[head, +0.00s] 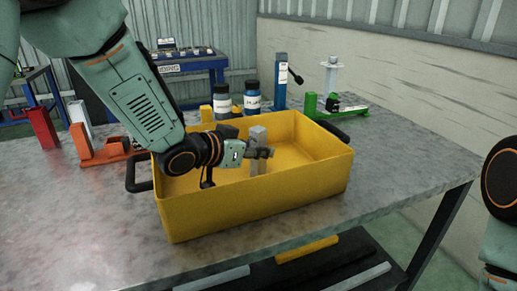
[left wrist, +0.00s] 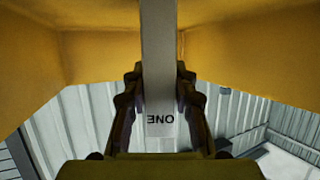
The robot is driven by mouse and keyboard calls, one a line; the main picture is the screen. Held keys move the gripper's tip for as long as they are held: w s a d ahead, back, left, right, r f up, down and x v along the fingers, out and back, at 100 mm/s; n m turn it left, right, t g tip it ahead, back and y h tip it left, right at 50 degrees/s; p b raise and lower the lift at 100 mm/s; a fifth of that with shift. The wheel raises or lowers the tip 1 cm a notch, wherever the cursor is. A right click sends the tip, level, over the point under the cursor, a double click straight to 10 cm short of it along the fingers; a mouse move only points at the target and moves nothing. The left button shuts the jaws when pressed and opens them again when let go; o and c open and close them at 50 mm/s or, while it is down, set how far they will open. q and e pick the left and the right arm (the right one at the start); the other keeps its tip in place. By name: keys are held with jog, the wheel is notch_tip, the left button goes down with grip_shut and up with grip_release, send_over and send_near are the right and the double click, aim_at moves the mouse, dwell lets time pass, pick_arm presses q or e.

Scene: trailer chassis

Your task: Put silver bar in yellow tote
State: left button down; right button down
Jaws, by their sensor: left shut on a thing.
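The yellow tote (head: 270,208) stands on the grey metal table, with a dark handle at each end. My left gripper (head: 262,153) is over the inside of the tote and shut on the silver bar (head: 257,136). The bar stands roughly upright, with its lower part inside the tote; I cannot tell whether its lower end touches the tote's floor. In the left wrist view the silver bar (left wrist: 159,60) lies between the two fingers (left wrist: 158,85), with the lettering "ONE" on it. The tote's yellow walls (left wrist: 90,58) surround it there. My right gripper is not in view.
Two dark bottles (head: 251,96), a blue post tool (head: 281,82) and a green fixture (head: 325,108) stand behind the tote on the table (head: 400,150). Orange and red blocks (head: 42,127) stand at the left. The table's right side is clear.

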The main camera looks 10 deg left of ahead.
pick_arm(q)
jog(key=c, duration=1.5)
grip_release()
jog(key=shift+f, duration=0.1)
jog(key=o, duration=0.4)
jog(key=shift+w+f, duration=0.1)
jog(key=shift+w, duration=0.05)
jog(key=shift+o, duration=0.2)
jog(key=shift+r, duration=0.3)
jog(key=shift+s+a+r, duration=0.15)
jog(key=shift+s+a, duration=0.05)
jog(key=shift+s, duration=0.15)
jog(key=p+v, duration=0.1)
jog(key=v, duration=0.5)
jog(key=shift+s+p, duration=0.25)
jog(key=shift+p, duration=0.15)
jog(key=shift+s+a+r, duration=0.15)
jog(key=shift+a, duration=0.05)
